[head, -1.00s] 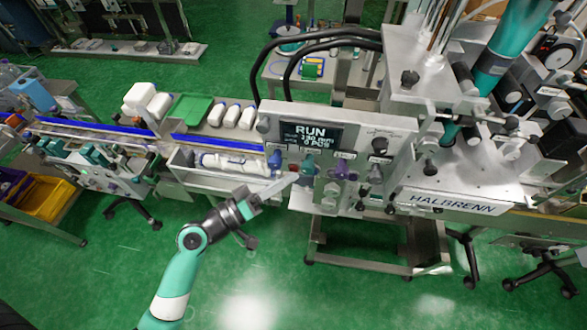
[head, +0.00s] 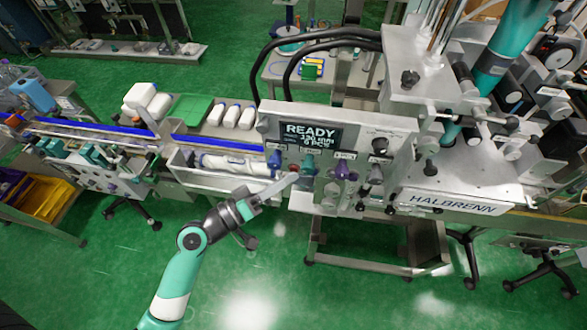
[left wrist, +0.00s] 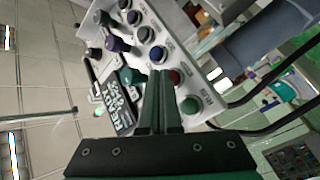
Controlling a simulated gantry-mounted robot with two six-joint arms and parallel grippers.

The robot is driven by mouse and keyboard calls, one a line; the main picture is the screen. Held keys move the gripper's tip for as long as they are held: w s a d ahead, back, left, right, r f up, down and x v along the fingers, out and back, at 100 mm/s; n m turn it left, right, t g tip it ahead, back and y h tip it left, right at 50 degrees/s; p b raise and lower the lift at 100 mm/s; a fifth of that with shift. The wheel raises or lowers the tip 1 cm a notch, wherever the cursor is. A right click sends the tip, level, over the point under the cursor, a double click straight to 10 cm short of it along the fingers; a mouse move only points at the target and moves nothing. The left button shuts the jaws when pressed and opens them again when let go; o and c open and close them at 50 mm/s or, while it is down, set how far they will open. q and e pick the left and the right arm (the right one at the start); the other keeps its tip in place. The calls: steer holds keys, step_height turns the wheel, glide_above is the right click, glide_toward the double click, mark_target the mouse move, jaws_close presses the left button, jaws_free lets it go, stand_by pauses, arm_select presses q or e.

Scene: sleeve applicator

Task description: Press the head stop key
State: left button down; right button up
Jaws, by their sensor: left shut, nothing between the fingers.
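The sleeve applicator's control panel (head: 345,150) carries a display (head: 310,134) that reads READY. A red key (head: 294,168) sits on the panel's lower left; it also shows in the left wrist view (left wrist: 176,77), close beside my fingertips and partly hidden by them. My left gripper (head: 291,179) is shut and empty, its fingertips at the panel's lower left by the red key. In the left wrist view the closed fingers (left wrist: 159,76) point at the panel; I cannot tell if they touch it. My right gripper is not in view.
A green key (left wrist: 190,105) lies beside the red one, and several dark knobs line the panel. A tray (head: 190,185) holding white sleeves or bottles stands left of the panel. Black hoses (head: 300,50) arch above. Open green floor lies in front.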

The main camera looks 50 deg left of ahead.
arm_select(q)
steer(key=shift+s+d, duration=0.3)
steer(key=shift+s, duration=0.1)
steer(key=s+d, duration=0.1)
steer(key=s, duration=0.1)
steer(key=s+d, duration=0.2)
steer(key=shift+d, duration=0.1)
stand_by(0.3)
stand_by(0.6)
